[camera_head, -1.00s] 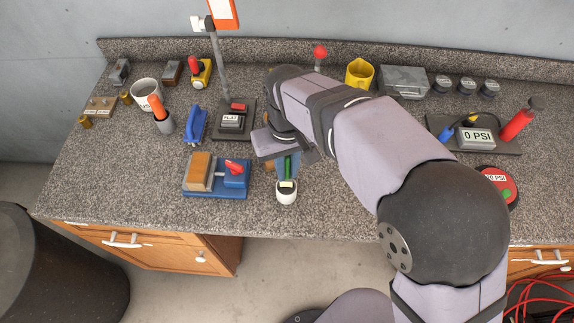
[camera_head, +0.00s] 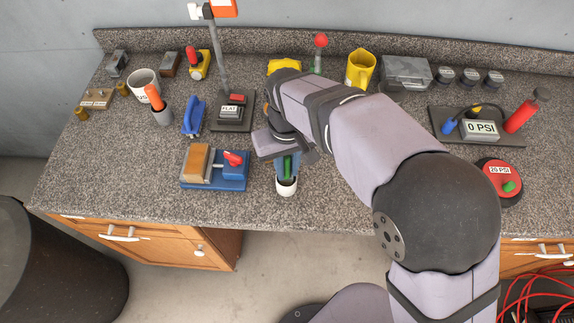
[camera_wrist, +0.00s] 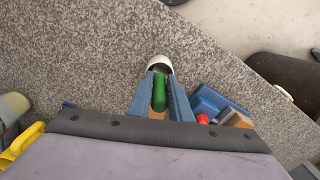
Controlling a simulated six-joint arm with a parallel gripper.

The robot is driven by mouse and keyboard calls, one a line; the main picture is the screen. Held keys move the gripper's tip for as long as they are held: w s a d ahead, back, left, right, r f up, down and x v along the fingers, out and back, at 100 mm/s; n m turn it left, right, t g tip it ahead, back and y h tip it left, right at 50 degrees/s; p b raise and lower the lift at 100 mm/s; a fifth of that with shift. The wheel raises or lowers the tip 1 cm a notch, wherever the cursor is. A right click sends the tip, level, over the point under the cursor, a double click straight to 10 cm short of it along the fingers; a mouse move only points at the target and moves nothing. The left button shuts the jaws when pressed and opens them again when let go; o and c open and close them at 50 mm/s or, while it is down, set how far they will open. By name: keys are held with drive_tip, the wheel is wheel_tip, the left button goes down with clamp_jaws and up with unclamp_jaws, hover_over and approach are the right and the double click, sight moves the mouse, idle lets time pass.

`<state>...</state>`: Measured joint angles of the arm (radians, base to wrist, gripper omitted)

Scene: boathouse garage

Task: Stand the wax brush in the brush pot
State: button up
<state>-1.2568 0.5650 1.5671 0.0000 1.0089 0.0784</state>
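A brown part shows behind the handle, nearer the palm.

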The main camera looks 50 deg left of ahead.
sight(287, 159)
drive_tip(key=o, duration=0.3)
drive_tip(key=shift+r, duration=0.1)
drive_tip(key=shift+r+b, duration=0.95)
drive_tip(key=shift+r, duration=2.65)
